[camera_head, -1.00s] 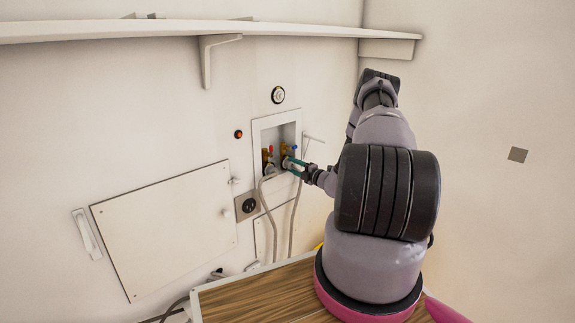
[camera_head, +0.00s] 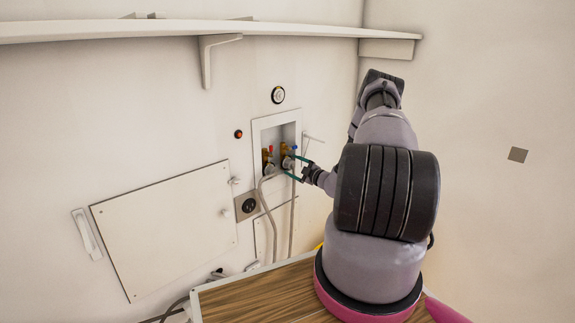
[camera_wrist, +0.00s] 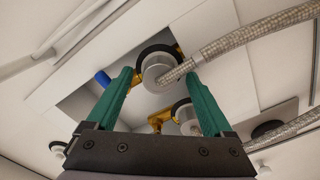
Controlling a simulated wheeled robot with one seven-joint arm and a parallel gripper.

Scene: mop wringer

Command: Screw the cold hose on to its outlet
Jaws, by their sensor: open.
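The cold outlet (camera_head: 286,149) is a brass valve with a blue handle (camera_head: 294,148) in the recessed wall box; the handle also shows in the wrist view (camera_wrist: 102,78). The cold hose is braided grey (camera_wrist: 240,38), and its round pale end nut (camera_wrist: 157,68) sits at the outlet with a black ring behind it. I cannot tell how tightly it is threaded. My gripper (camera_head: 290,164) has teal fingers, spread open. In the wrist view the fingertips (camera_wrist: 160,76) lie on either side of the nut, with gaps visible.
Beside it, the red-handled hot outlet (camera_head: 267,155) carries its own hose (camera_head: 266,205). The box rim (camera_head: 257,135) surrounds both valves closely. A shelf (camera_head: 180,29) runs above, and a wooden-topped surface (camera_head: 255,298) lies below.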

